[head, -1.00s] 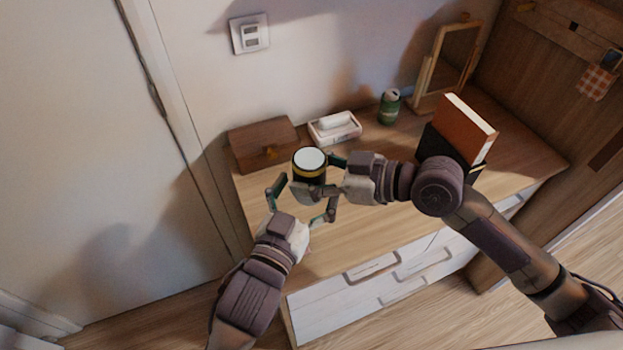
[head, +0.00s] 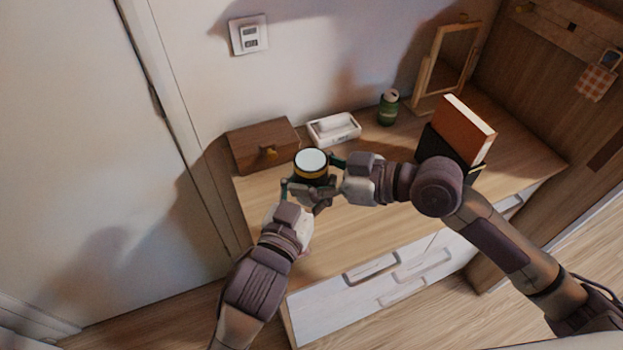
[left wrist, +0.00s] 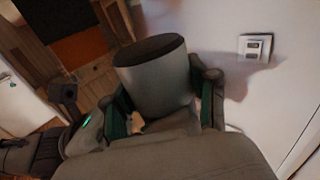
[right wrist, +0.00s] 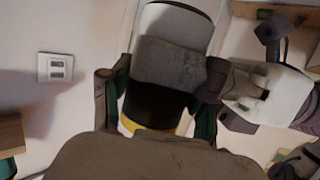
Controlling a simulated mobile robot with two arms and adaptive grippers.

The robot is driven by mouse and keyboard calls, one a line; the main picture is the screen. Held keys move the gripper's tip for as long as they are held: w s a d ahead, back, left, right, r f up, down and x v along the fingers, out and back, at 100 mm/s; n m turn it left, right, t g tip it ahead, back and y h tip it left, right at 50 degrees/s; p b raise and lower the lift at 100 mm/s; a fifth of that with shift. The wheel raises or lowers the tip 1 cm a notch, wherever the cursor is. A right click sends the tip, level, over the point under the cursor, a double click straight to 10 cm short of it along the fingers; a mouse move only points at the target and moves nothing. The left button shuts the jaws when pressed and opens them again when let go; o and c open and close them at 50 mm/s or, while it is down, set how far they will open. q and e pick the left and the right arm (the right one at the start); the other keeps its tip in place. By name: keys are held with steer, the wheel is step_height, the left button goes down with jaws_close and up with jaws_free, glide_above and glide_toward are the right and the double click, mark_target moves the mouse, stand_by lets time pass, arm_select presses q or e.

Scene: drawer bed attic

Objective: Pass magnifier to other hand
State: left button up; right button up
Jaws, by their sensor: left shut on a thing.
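The magnifier (head: 311,163) is a short cylinder with a white top, a dark body and a yellow band, held above the dresser top. My right gripper (head: 328,178) reaches it from the right and is shut on it. In the right wrist view the magnifier's dark part (right wrist: 158,105) sits between the right fingers. My left gripper (head: 303,190) comes from the front and is also shut on the magnifier. In the left wrist view its grey side (left wrist: 155,85) stands between the left fingers. The fingers partly hide the lower part.
Behind the grippers on the dresser (head: 350,235) are a wooden box (head: 262,145), a white tray-like item (head: 334,129) and a green can (head: 388,108). Books (head: 464,130) and a framed mirror (head: 447,65) stand to the right. The dresser's front middle is clear.

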steer(key=o, duration=0.4)
steer(key=shift+o, duration=0.2)
steer(key=shift+d, duration=0.1)
